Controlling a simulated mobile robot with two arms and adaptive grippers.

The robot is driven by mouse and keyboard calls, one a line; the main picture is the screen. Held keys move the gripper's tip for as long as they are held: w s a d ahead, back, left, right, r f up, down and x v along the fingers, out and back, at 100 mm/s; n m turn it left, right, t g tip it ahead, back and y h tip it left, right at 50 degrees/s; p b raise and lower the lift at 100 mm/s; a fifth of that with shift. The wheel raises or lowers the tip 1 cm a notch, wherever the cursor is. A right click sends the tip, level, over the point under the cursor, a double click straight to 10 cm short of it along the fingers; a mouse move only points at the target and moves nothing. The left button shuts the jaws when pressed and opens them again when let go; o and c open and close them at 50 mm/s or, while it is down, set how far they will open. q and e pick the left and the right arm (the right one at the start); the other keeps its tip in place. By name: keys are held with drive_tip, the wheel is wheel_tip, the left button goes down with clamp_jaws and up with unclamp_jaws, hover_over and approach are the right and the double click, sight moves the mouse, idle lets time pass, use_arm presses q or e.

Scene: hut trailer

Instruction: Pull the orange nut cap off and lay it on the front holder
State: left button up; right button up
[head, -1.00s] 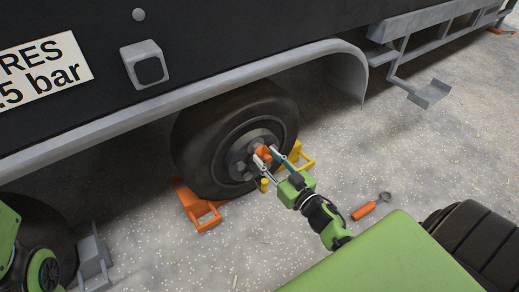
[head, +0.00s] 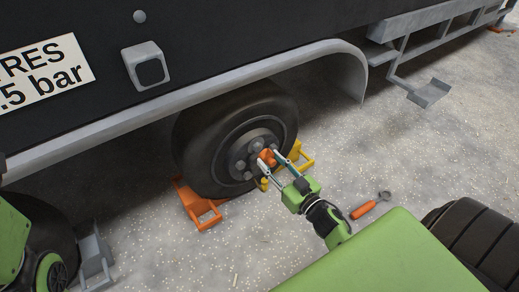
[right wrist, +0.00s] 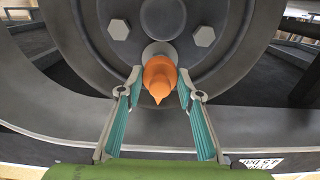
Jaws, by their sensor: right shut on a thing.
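The orange nut cap (head: 266,155) is at the wheel's hub, between the fingertips of my right gripper (head: 269,160). In the right wrist view the orange cap (right wrist: 160,79) sits pinched between the two fingers, its pointed end toward the camera. A bare grey nut (right wrist: 157,50) shows just behind and above the cap. I cannot tell whether cap and nut touch. The wheel (head: 225,140) stands under the dark trailer. A grey bracket (head: 428,93) hangs at the right and another (head: 95,258) stands at the lower left; which holder is the front one is unclear. My left gripper is out of view.
An orange chock (head: 200,205) and a yellow chock (head: 296,155) flank the wheel. A tool with an orange handle (head: 364,210) lies on the floor to the right of my gripper. The grey mudguard (head: 200,80) arches over the wheel. Open floor lies to the right.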

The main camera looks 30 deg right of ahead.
sight(274, 164)
drive_tip(key=shift+s+d+p, duration=0.2)
drive_tip(key=shift+s+p, duration=0.65)
drive_tip(key=shift+s, duration=1.65)
